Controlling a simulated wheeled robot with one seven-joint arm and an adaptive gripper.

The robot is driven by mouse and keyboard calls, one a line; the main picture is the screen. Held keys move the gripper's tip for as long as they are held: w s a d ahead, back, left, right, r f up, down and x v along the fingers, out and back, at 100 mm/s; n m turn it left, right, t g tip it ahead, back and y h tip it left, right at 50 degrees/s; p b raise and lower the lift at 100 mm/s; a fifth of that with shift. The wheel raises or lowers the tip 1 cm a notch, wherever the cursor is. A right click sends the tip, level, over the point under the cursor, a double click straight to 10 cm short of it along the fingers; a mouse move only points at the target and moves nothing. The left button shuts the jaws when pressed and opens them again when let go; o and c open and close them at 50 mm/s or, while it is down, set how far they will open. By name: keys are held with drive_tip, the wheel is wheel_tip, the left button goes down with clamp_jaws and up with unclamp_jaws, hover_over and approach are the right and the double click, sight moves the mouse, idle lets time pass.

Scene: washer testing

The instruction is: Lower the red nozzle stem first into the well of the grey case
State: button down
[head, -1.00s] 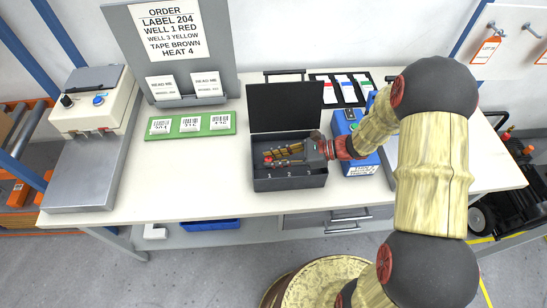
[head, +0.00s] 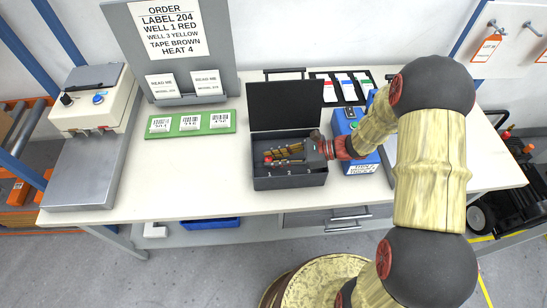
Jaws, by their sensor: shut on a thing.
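The grey case (head: 290,183) stands open on the table, its dark lid (head: 286,106) raised at the back. My gripper (head: 282,156) reaches in from the right, with its fingers over the inside of the case. It is shut on the red nozzle (head: 267,159), whose red end shows at the left of the fingers. The nozzle's stem and its exact tilt are too small to tell. The wells lie under and around the fingers and are mostly hidden, so I cannot tell whether the stem is inside one.
A green board (head: 190,123) with several white labels lies left of the case. A blue box (head: 360,160) stands close to its right, beneath my arm. A grey order board (head: 170,50) stands behind. The table front-left of the case is clear.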

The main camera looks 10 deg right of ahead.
drive_tip(key=c, duration=1.6)
unclamp_jaws()
drive_tip(key=v, duration=1.2)
